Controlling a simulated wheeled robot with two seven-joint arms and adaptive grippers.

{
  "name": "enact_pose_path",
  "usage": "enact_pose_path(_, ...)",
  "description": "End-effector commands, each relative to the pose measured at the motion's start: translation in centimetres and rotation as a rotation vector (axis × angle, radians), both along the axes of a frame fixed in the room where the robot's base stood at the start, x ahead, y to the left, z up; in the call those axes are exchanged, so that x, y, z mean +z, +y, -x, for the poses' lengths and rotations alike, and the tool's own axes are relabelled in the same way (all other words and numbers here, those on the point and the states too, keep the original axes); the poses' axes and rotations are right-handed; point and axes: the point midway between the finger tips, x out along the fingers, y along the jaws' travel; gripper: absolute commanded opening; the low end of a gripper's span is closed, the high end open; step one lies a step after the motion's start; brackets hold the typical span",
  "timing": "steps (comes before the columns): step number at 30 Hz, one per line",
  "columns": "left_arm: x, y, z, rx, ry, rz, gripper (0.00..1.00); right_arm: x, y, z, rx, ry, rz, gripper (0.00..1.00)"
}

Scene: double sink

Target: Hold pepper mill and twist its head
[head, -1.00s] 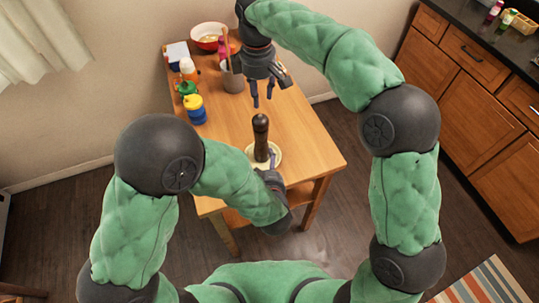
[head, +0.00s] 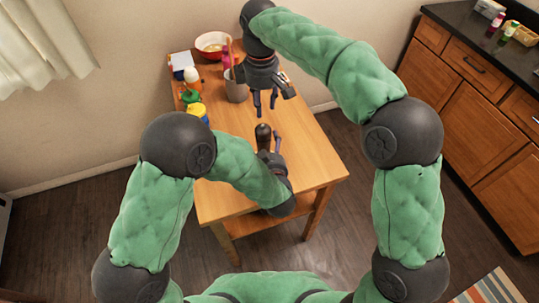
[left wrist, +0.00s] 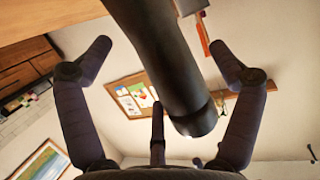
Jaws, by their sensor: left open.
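The dark pepper mill (head: 263,135) stands on the wooden table, with its rounded head showing in the head view. Its lower part is hidden behind my left arm and gripper. My left gripper (head: 270,153) is open beside the mill. In the left wrist view the mill (left wrist: 165,55) passes between the spread fingers of that gripper, with visible gaps on both sides. My right gripper (head: 266,104) hangs above and behind the mill, fingers pointing down, apart and empty.
The table's right side is clear. Wooden cabinets (head: 465,95) stand at the right.

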Motion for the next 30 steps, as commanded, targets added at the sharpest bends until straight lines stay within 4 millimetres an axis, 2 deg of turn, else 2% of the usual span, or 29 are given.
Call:
enact_pose_path(6, -0.5, 0.2, -1.6, 0.001, 0.0, 0.001, 0.91, 0.0, 0.0, 0.0, 0.0, 0.0, 0.0, 0.39)
enact_pose_path(16, -0.6, 0.2, -1.8, 0.0, 0.0, 0.0, 0.91, 0.0, 0.0, 0.0, 0.0, 0.0, 0.0, 0.39)
enact_pose_path(21, -0.6, 0.2, -1.7, 0.0, 0.0, 0.0, 0.43, 0.0, 0.0, 0.0, 0.0, 0.0, 0.0, 0.39)
enact_pose_path(24, -0.6, 0.2, -1.7, 0.0, 0.0, 0.0, 0.2, 0.0, 0.0, 0.0, 0.0, 0.0, 0.0, 0.39)
enact_pose_path(25, -0.6, 0.2, -1.7, 0.0, 0.001, 0.0, 0.2, 0.0, 0.0, 0.0, 0.0, 0.0, 0.0, 0.39)
enact_pose_path(26, -0.6, 0.2, -1.7, 0.0, 0.001, 0.0, 0.57, 0.0, 0.0, 0.0, 0.0, 0.0, 0.0, 0.39)
enact_pose_path(29, -0.6, 0.2, -1.7, 0.0, 0.001, 0.0, 0.29, 0.0, 0.0, 0.0, 0.0, 0.0, 0.0, 0.39)
enact_pose_path(30, -0.6, 0.2, -1.7, 0.0, 0.001, 0.0, 0.26, 0.0, 0.0, 0.0, 0.0, 0.0, 0.0, 0.39)
